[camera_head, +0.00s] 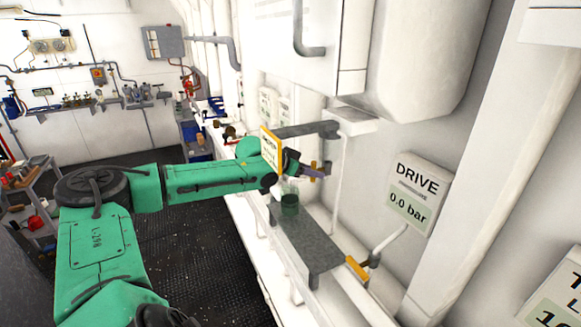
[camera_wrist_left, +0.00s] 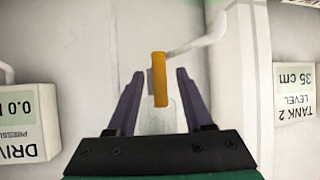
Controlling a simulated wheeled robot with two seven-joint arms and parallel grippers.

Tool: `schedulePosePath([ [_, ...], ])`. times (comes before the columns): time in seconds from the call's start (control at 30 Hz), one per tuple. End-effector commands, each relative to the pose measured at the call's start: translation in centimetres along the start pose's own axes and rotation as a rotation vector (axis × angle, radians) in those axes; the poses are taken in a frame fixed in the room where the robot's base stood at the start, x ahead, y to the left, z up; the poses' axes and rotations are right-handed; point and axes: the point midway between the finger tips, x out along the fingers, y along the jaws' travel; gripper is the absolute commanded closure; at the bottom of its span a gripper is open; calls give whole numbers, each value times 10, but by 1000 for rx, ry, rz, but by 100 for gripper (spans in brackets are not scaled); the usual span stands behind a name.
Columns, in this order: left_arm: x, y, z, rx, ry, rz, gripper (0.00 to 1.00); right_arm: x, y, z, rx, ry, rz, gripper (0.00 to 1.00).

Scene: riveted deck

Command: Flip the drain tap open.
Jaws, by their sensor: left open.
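My left gripper (camera_head: 315,172) reaches the white wall from the left, its purple fingers apart. In the left wrist view an orange-yellow tap lever (camera_wrist_left: 159,80) stands between the open fingers, with a gap on each side. A pale pipe (camera_wrist_left: 195,40) runs from behind the lever to the upper right. In the head view part of this lever (camera_head: 327,167) shows at the fingertips. A second orange lever (camera_head: 357,268) sits on a pipe lower right. I cannot read which is the drain tap. My right gripper is out of view.
A grey shelf (camera_head: 308,243) lies below the gripper, with a greenish glass container (camera_head: 289,203) on it. A DRIVE pressure gauge (camera_head: 416,192) reads 0.0 bar. A grey bracket (camera_head: 300,130) is above the gripper. A yellow-edged sign (camera_head: 270,150) stands beside it.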

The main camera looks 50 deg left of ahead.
Motion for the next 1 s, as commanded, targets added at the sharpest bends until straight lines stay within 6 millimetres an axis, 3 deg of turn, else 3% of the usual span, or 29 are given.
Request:
schedulePosePath([
  [0.17, -19, -1, 3, 2, -6, -8, 49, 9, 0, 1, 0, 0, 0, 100],
  [0.4, -80, -1, -2, -5, 3, -7, 49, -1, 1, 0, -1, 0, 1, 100],
  [0.6, -116, -2, 1, -4, 3, -8, 49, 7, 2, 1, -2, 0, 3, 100],
  [0.8, -134, 0, 2, -6, -2, -3, 49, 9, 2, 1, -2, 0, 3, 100],
  [1.0, -134, 0, 2, -5, -4, -3, 49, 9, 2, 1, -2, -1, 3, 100],
])
